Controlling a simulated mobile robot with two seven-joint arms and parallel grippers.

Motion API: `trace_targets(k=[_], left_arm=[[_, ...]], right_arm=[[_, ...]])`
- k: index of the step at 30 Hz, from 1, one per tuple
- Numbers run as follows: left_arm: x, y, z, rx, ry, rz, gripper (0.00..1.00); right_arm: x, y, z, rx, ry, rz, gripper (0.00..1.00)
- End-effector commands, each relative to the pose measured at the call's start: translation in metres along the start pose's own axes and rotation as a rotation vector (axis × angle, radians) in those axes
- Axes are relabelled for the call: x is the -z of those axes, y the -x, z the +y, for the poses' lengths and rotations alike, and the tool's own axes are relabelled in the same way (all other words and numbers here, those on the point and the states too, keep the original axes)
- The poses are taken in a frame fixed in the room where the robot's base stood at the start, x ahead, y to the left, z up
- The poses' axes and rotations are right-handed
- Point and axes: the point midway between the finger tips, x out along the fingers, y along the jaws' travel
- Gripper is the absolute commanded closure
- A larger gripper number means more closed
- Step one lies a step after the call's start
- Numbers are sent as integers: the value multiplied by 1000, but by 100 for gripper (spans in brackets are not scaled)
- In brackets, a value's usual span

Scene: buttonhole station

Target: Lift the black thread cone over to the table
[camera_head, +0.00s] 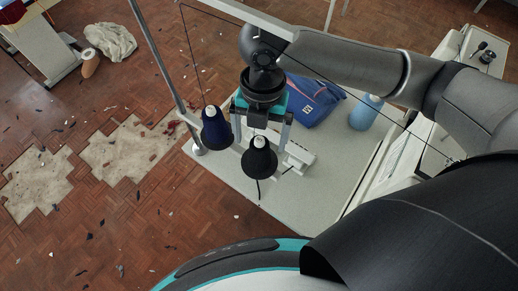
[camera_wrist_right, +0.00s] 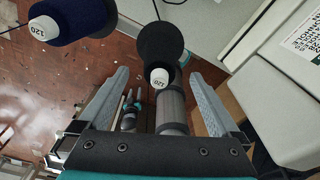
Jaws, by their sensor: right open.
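The black thread cone (camera_head: 260,160) has a white tip and appears just below my right gripper in the head view. In the right wrist view the black cone (camera_wrist_right: 160,42) lies ahead of the fingers, with its white tip marked 120 in line with the gap between them. My right gripper (camera_head: 261,146) is open and empty, its fingers on either side of the cone's line; its fingers also show in the wrist view (camera_wrist_right: 159,73). I cannot tell whether they touch the cone. The pale table (camera_head: 310,188) lies below and right.
A navy thread cone (camera_head: 215,130) stands close left of the right gripper. A blue pouch (camera_head: 318,106) and a blue bottle (camera_head: 365,113) are on the table's far side. A metal pole (camera_head: 160,55) and thin threads run nearby. The table's front part is clear.

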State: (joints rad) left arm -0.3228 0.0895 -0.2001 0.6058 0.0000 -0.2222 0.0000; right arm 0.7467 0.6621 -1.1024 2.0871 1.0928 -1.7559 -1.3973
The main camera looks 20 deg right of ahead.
Motion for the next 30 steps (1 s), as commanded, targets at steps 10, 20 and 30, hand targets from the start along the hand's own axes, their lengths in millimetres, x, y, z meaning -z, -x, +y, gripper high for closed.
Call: trace_targets(k=[10,20,30], left_arm=[[35,3,1,-1,3,56,50],[32,2,6,-8,6,50,50],[26,2,5,-7,5,41,50]], right_arm=[[-1,-47,0,2,-1,6,1],[-2,-66,0,-1,-1,1,1],[-2,-65,0,-1,-1,1,29]])
